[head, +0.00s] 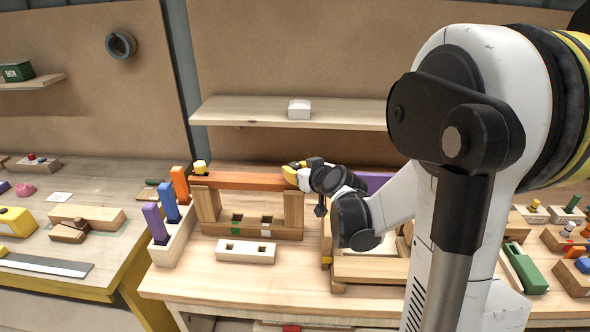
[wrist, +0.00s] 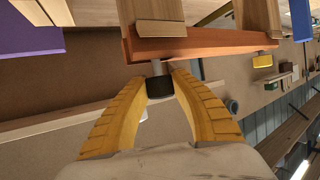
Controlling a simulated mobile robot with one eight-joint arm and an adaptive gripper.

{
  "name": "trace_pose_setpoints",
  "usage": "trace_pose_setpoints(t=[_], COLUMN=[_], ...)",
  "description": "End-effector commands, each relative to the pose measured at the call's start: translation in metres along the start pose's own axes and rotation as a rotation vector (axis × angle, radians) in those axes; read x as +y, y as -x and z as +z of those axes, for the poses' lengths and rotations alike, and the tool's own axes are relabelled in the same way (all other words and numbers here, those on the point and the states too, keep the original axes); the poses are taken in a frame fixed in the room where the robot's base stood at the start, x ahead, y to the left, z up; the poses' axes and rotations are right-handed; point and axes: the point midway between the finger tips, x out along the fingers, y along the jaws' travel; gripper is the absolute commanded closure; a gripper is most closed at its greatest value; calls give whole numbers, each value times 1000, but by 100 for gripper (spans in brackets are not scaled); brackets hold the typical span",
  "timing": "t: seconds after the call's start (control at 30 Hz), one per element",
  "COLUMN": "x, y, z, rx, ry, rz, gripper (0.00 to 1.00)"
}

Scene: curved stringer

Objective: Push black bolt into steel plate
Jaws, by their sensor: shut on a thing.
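The black bolt (wrist: 160,87) is between the yellow fingertips of my gripper (wrist: 161,82) in the wrist view. Its short grey shank points at an orange-brown bar (wrist: 205,46) and meets the bar's face; how deep it sits I cannot tell. In the head view this bar (head: 240,181) lies across two wooden posts, and my gripper (head: 287,169) is at its right end. The bolt cannot be made out there. The bar looks orange-brown; I see no clearly bare steel plate. A yellow bolt (head: 200,167) stands at the bar's left end, also in the wrist view (wrist: 263,60).
A wooden rack with purple, blue and orange upright pieces (head: 170,200) stands left of the bar. A pale block with square holes (head: 246,250) lies in front. A shelf with a white box (head: 299,109) is behind. The bench front (head: 190,285) is clear.

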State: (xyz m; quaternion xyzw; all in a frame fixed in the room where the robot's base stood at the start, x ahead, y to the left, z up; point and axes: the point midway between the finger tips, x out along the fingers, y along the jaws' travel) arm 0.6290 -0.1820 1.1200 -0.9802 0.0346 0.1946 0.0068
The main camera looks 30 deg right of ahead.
Motion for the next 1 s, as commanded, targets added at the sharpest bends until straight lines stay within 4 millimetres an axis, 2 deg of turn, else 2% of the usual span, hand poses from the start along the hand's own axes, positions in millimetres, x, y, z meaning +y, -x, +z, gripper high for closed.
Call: trace_pose_setpoints(t=[0.37,0.4,0.43,0.77,0.87,1.0], x=[0,0,0,0,0,1], y=[-4,-4,-4,-2,6,30], z=[10,8,8,8,8,8], rx=[0,0,0,0,0,0], ry=[0,0,0,0,-1,-1], rz=[0,0,0,0,1,2], gripper=[100,60,50,50,50,50])
